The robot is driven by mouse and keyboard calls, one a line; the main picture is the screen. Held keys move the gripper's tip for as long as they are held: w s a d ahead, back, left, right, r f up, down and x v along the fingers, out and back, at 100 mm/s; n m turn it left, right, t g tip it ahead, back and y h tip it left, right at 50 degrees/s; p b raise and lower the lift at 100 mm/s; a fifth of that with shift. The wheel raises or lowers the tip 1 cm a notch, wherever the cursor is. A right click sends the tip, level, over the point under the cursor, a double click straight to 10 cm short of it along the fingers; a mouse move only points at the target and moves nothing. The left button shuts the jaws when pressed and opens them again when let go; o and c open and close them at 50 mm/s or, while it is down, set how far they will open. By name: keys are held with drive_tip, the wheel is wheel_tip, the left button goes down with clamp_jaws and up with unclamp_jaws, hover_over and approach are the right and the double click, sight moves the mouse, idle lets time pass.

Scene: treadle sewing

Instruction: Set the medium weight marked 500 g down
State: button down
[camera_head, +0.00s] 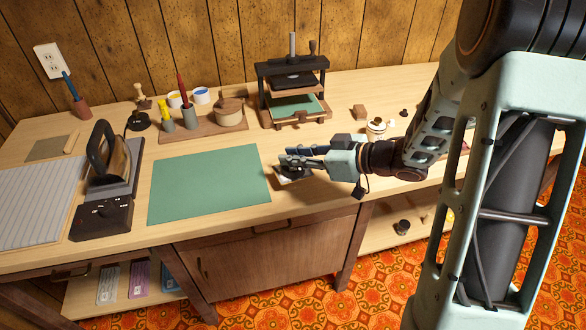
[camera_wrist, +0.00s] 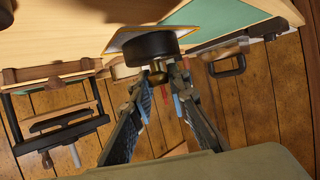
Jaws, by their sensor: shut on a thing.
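My gripper (camera_head: 297,163) is over the workbench at the right edge of the green mat (camera_head: 205,185). In the wrist view the gripper (camera_wrist: 164,78) is shut on the brass knob (camera_wrist: 157,74) of a dark, disc-shaped weight (camera_wrist: 150,47). That view looks upside down. A pale sheet with an orange edge (camera_wrist: 122,40) lies right by the weight's flat base. Whether the base touches the sheet is unclear. In the head view the fingers hide most of the weight, and only a pale corner (camera_head: 281,180) of the sheet shows. No 500 g marking is readable.
A press (camera_head: 291,66) stands behind the gripper. A wooden tray with a round lidded pot (camera_head: 229,112) and tool cups is at the back. An iron (camera_head: 109,160) stands left of the mat. Small items, including a cup (camera_head: 376,128), lie right of the press.

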sight(293, 168)
wheel_tip(293, 168, down, 3)
drive_tip(key=b, duration=0.3)
drive_tip(key=shift+w+f, duration=0.1)
drive_tip(key=shift+f, duration=0.05)
drive_tip(key=shift+f, duration=0.35)
drive_tip(key=shift+f, duration=0.15)
drive_tip(key=c, duration=1.8)
unclamp_jaws()
drive_tip(key=shift+f, duration=0.1)
drive_tip(key=shift+c, duration=0.2)
